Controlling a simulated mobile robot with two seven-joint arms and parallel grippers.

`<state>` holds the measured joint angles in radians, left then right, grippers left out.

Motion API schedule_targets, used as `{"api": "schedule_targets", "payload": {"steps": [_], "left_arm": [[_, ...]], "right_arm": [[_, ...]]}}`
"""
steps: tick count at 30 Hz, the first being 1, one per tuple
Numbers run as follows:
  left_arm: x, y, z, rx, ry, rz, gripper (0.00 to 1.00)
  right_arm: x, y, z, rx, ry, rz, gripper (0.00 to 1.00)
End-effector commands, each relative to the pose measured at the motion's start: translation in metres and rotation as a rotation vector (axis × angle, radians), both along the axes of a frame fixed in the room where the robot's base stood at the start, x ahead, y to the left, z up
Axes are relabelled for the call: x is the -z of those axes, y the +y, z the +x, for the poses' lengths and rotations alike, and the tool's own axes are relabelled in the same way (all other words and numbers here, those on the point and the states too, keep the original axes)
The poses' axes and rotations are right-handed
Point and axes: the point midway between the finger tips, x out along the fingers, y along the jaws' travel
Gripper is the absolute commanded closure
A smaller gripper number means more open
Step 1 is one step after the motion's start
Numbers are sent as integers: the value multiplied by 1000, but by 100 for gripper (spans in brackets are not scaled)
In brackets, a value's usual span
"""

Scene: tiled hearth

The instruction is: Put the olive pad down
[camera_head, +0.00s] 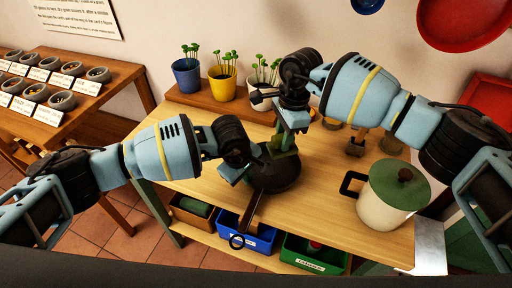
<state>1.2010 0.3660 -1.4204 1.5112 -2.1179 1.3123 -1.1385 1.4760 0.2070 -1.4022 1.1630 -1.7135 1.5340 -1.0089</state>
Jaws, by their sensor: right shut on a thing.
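The olive pad (284,139) is a small dull-green piece held in my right gripper (290,122), which points down and is shut on it. The pad is over the far part of a dark round pan (275,177) on the wooden table (325,215); I cannot tell whether it touches the pan. The gripper and arm hide part of the pad. My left gripper (244,168) is at the pan's left side, with its fingers apart and nothing seen between them.
A cream pot (384,212) with a green lid stands at the right. Potted seedlings (224,86) stand on a raised shelf behind. Bins, including a blue one (258,233), sit below the table's front edge. The table between pan and pot is clear.

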Motion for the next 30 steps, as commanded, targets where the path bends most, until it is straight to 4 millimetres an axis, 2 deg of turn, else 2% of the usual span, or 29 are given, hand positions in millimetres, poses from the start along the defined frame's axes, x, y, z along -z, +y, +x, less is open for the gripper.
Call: {"api": "schedule_targets", "payload": {"steps": [9,15,19,30], "left_arm": [[0,0,0,0,-1,0,100],[0,0,0,0,-1,0,100],[0,0,0,0,-1,0,100],[0,0,0,0,-1,0,100]], "right_arm": [[0,-62,-20,414,1,-3,100],[-2,-88,-32,610,-3,-2,100],[-3,-95,-37,671,-5,0,100],[-2,-96,-38,687,-4,1,100]]}}
